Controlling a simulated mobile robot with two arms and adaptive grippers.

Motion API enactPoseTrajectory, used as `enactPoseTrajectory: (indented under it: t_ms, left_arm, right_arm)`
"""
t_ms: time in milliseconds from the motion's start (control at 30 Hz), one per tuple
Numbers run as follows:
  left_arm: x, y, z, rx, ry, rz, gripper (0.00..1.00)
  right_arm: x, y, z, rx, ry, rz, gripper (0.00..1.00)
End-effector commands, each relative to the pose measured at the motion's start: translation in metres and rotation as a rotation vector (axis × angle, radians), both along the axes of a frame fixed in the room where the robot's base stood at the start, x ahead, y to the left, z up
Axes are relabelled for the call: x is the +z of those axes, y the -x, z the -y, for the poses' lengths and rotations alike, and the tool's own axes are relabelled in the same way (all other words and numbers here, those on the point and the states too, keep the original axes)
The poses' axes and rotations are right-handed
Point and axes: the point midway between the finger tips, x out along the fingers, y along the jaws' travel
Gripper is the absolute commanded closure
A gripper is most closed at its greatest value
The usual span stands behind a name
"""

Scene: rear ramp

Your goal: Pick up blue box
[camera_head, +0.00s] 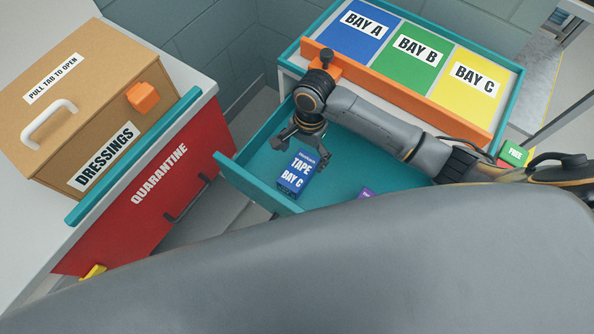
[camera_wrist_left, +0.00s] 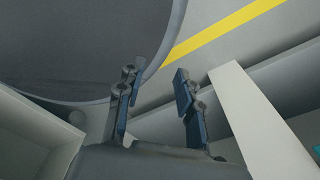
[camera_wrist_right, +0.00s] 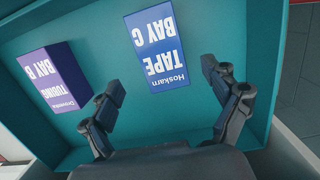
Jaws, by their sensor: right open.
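The blue box (camera_head: 300,172), labelled TAPE BAY C, stands in an open teal drawer (camera_head: 236,178). It also shows in the right wrist view (camera_wrist_right: 157,55), in front of my right gripper's fingers. My right gripper (camera_head: 308,140) is over the drawer, just behind the blue box in the head view. In the right wrist view its fingers (camera_wrist_right: 165,100) are spread and nothing is between them. My left gripper (camera_wrist_left: 158,105) shows only in the left wrist view, open and empty above the floor area.
A purple box (camera_wrist_right: 52,78), labelled TUBING BAY B, shares the drawer. Behind is a tray with blue, green and yellow bays (camera_head: 416,55) and an orange front edge. At left a cardboard DRESSINGS box (camera_head: 90,110) stands on a cabinet with a red QUARANTINE drawer (camera_head: 150,205).

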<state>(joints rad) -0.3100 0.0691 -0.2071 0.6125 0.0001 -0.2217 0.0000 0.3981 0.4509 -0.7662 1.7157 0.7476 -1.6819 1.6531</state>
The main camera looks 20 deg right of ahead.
Motion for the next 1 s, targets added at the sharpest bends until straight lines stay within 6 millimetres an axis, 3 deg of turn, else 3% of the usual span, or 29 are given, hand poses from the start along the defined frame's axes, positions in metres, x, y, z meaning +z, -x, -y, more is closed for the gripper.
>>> enactPoseTrajectory:
  t_ms: [100, 400, 600, 900, 933, 1000]
  left_arm:
    - [-0.002, -0.002, -0.002, 0.0, -0.002, 0.002, 0.64]
    - [-0.002, -0.02, -0.011, 0.004, -0.012, 0.029, 0.64]
    - [-0.004, -0.02, -0.011, 0.005, -0.011, 0.03, 0.64]
    - [-0.004, -0.014, -0.011, 0.005, -0.012, 0.021, 0.64]
    - [-0.004, -0.014, -0.011, 0.005, -0.012, 0.021, 0.64]
    - [-0.005, -0.013, -0.011, 0.004, -0.013, 0.019, 0.64]
  right_arm:
    - [-0.018, 0.002, -0.003, -0.001, -0.001, -0.002, 0.12]
    - [-0.044, 0.007, -0.007, 0.0, 0.001, -0.002, 0.12]
    - [-0.071, 0.01, -0.012, 0.0, -0.001, -0.001, 0.12]
    - [-0.077, 0.011, -0.012, 0.0, -0.001, 0.001, 0.12]
    - [-0.077, 0.011, -0.012, 0.0, -0.001, 0.001, 0.14]
    - [-0.077, 0.011, -0.012, 0.0, -0.001, 0.001, 0.29]
